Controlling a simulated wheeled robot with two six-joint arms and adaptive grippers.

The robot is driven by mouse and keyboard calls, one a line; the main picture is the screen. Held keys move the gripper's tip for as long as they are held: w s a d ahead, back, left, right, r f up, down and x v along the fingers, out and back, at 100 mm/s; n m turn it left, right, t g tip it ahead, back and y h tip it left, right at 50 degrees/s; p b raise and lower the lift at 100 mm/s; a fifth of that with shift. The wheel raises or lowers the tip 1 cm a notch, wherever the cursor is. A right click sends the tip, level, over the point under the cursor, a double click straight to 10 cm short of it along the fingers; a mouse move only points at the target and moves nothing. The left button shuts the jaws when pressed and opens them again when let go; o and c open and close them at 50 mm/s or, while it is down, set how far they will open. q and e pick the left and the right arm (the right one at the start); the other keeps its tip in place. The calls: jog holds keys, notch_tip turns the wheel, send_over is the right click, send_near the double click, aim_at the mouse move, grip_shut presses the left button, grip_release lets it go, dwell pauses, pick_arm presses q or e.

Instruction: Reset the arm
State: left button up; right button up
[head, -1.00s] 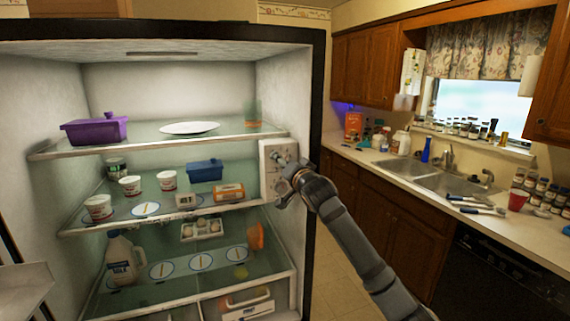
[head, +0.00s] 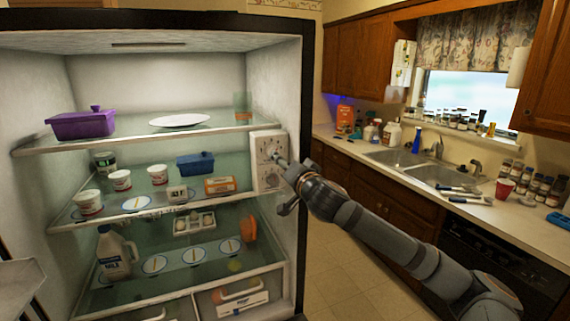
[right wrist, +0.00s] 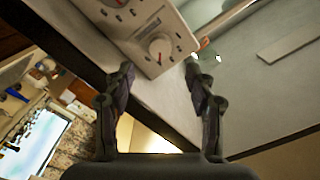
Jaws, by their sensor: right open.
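My right arm comes in from the lower right in the head view. Its gripper (head: 285,182) is in front of the fridge's right inner wall, beside the white control panel (head: 268,160). In the right wrist view the gripper (right wrist: 158,80) has its two fingers spread apart with nothing between them. The control panel (right wrist: 135,28) with its round white knob (right wrist: 160,50) lies just beyond the fingertips. I cannot tell the exact gap to the panel. My left gripper is not in view.
The open fridge holds a purple dish (head: 82,124), a white plate (head: 180,120), a blue container (head: 195,163) and a milk jug (head: 115,255). To the right, the counter has a sink (head: 400,157), a red cup (head: 504,188) and several jars. Floor shows between fridge and cabinets.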

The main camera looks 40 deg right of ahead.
dwell(0.3)
